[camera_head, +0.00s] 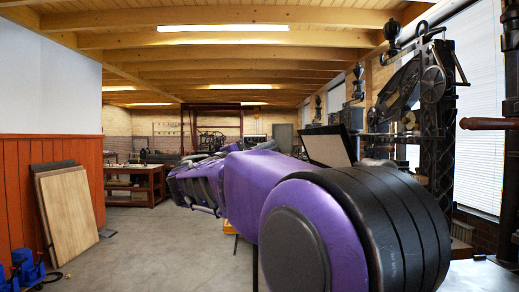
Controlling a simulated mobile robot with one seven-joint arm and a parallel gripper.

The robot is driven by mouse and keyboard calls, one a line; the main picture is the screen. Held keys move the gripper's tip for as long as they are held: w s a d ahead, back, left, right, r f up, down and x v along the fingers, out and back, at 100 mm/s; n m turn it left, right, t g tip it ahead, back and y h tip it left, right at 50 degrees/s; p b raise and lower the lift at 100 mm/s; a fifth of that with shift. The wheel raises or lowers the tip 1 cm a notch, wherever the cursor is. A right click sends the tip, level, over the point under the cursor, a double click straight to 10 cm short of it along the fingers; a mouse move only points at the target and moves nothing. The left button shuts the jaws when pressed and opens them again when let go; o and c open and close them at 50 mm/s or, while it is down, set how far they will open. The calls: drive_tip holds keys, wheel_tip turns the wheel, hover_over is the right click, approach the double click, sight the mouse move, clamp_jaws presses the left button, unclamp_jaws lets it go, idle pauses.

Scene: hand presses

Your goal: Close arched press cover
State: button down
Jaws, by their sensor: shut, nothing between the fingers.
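A dark, ornate iron hand press (435,130) stands at the right, with a wheel and linkage near its top. A pale panel in a dark frame (327,148) stands up tilted behind my arm, left of the press. It looks like the raised press cover; its lower edge and any hinge are hidden. My purple and black arm fills the middle and lower right and reaches away to the left. The fingers of my gripper cannot be made out at its far end. I see no contact between the arm and the panel.
Wooden boards (66,210) lean on the orange wall at left, with blue tools (28,272) on the floor before them. A brown workbench (135,183) stands further back. The grey floor (150,255) between is clear. A dark handle (489,123) juts in at right.

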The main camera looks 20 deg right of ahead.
sight(305, 131)
drive_tip(key=d+r, duration=0.1)
drive_tip(key=d, duration=0.1)
drive_tip(key=w+d+r, duration=0.1)
drive_tip(key=d, duration=0.2)
drive_tip(key=w+d+r, duration=0.1)
drive_tip(key=d, duration=0.2)
drive_tip(key=shift+d, duration=0.3)
